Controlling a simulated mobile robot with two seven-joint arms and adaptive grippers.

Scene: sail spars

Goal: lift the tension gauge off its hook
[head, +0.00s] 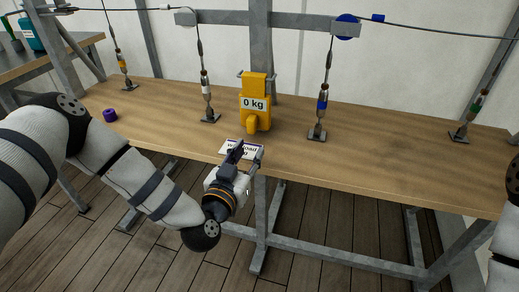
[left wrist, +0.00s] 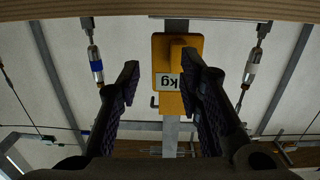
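The tension gauge (head: 254,103) is yellow with a display reading 0 kg. It hangs in front of the grey upright post above the back of the bench, with grey hook parts at its upper sides. My left gripper (head: 247,153) is in front of and below the gauge, over the bench's front edge, open and empty. In the left wrist view, which is upside down, the gauge (left wrist: 163,47) shows beyond and between the two spread fingers, apart from them. The contact of gauge and hook is hidden. My right gripper is out of view; only part of that arm shows at the right edge.
A white printed card (head: 256,152) lies on the wooden bench (head: 400,160) beside my left gripper. Rigging lines with turnbuckles (head: 322,102) (head: 206,90) stand on both sides of the gauge. A purple ring (head: 110,115) lies at the left. The bench is otherwise mostly clear.

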